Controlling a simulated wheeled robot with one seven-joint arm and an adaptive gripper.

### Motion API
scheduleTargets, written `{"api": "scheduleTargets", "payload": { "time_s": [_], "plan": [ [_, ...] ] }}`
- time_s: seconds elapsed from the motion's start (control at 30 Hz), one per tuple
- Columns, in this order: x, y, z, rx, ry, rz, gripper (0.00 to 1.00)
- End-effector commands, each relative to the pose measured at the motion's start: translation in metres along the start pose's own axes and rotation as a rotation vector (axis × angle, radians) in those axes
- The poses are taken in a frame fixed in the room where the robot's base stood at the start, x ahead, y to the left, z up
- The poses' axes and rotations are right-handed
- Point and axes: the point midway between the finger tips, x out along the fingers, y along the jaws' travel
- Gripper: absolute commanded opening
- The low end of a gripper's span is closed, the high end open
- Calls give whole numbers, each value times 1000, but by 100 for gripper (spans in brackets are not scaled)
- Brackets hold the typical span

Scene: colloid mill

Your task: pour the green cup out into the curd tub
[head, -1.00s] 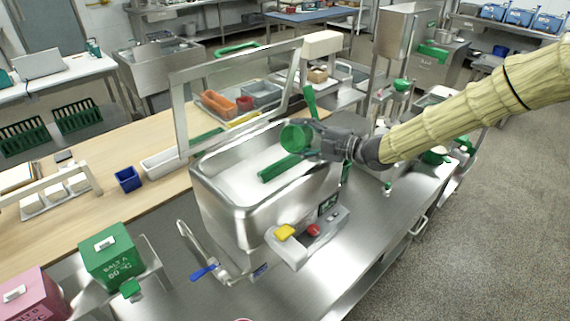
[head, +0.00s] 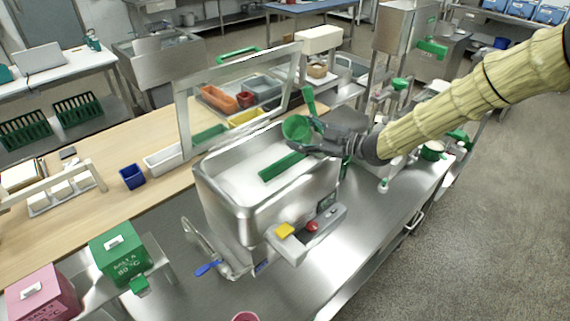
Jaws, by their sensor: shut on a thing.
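A green cup (head: 297,128) is held in my gripper (head: 312,140), whose fingers are shut on it. The cup is tilted, with its open mouth facing left and toward the camera. It is above the back right part of the curd tub (head: 222,196), a steel tub with a white mass inside. A green bar-shaped thing (head: 281,166) lies over the white mass, just below the cup. I cannot tell whether anything is in the cup or flowing from it.
A steel frame (head: 183,110) rises behind the tub. A control box with a yellow button (head: 285,230) and a red button (head: 312,226) is on its front. A green handle (head: 309,100) stands behind the cup. A blue bin (head: 132,177) is on the wooden bench.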

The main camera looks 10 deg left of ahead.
Motion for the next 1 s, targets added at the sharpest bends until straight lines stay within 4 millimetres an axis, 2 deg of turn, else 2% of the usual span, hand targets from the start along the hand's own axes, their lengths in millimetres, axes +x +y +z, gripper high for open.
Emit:
{"api": "scheduleTargets", "payload": {
  "time_s": [0.27,0.57,1.0],
  "plan": [
    [-1,16,0,141,13,-5,35],
    [-4,39,-13,294,27,-13,35],
    [-4,50,-4,535,49,-25,35]
  ]
}}
